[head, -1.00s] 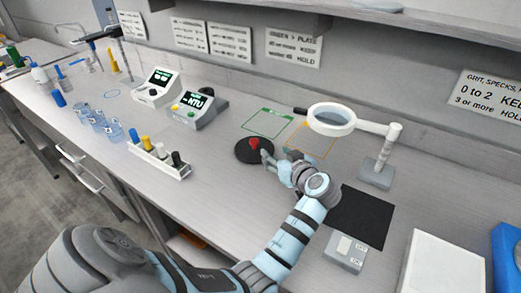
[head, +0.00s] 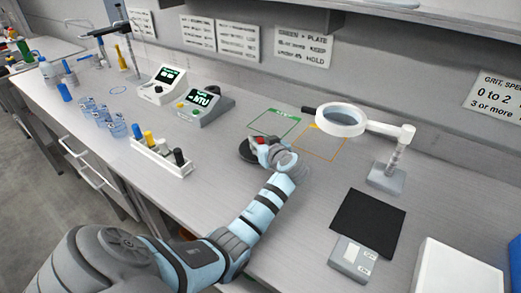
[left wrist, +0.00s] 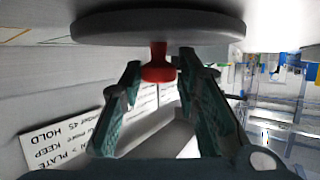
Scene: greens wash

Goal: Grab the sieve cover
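The sieve cover (head: 246,153) is a dark round disc with a red knob, lying on the bench below the green outlined square. In the left wrist view, which looks upside down, its disc (left wrist: 160,24) spans the top and the red knob (left wrist: 158,66) points down. My left gripper (head: 262,147) is at the cover and hides part of it in the head view. In the left wrist view, my left gripper (left wrist: 159,66) is open, with one finger on each side of the knob and small gaps visible. My right gripper is not in view.
A ring magnifier lamp (head: 341,120) stands right of the gripper. A black mat (head: 368,222) and a scale (head: 352,259) lie nearer. A white rack (head: 160,157) with colored-capped items, glass beakers (head: 104,122) and a turbidity meter (head: 206,106) stand to the left.

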